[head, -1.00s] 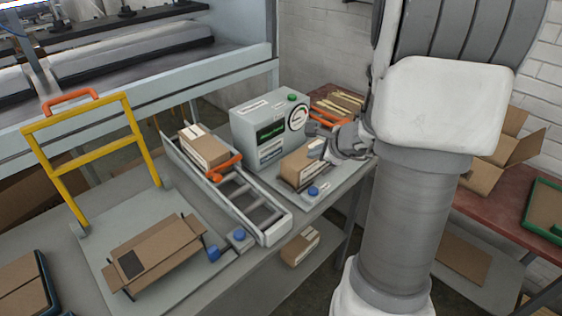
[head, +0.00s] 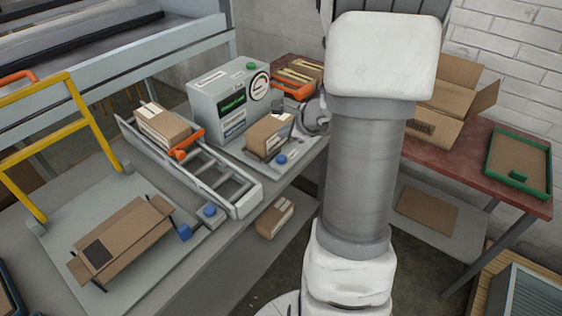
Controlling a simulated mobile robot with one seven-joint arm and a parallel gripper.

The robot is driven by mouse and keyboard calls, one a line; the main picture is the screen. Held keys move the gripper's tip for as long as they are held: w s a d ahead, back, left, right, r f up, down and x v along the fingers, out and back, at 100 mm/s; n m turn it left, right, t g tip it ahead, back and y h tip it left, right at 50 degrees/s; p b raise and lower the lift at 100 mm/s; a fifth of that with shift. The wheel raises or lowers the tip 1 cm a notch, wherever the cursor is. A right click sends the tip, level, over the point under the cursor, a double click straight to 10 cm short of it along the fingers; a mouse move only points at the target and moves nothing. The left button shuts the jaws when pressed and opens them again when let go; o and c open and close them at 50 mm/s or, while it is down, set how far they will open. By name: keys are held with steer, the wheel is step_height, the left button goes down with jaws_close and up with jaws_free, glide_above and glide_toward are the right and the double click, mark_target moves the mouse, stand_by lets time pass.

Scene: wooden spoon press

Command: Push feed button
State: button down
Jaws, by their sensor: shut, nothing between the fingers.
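Several buttons are in view, and I cannot tell by label which is the feed button. A blue button (head: 210,211) sits on a grey block at the near end of the roller conveyor (head: 243,201). Another blue button (head: 282,159) is at the front of the scale that holds a small carton. A green button (head: 251,66) is on top of the grey machine (head: 203,100). My gripper (head: 301,122) is shut and empty beside that carton (head: 268,131), right of the machine, partly hidden by my arm. It appears apart from all the buttons.
A carton (head: 163,126) lies on the conveyor behind an orange handle (head: 184,145). An open flat box (head: 122,240) and a yellow frame (head: 62,130) are on the left. A red table (head: 460,168) with a green-rimmed tray (head: 521,158) stands right. My arm blocks the centre.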

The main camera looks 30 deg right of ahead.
mark_target(284, 159)
step_height(284, 159, down, 6)
steer(key=b, duration=0.4)
steer(key=shift+b, duration=0.35)
stand_by(1.5)
steer(key=shift+f+b, duration=0.4)
steer(key=shift+b, duration=0.25)
steer(key=shift+f+b, duration=0.55)
steer(key=shift+b, duration=0.05)
stand_by(0.5)
steer(key=shift+r, duration=0.15)
steer(key=shift+r+p, duration=0.75)
steer(key=shift+r, duration=0.1)
steer(key=shift+r, duration=0.1)
step_height(284, 159, up, 5)
steer(key=p, duration=0.4)
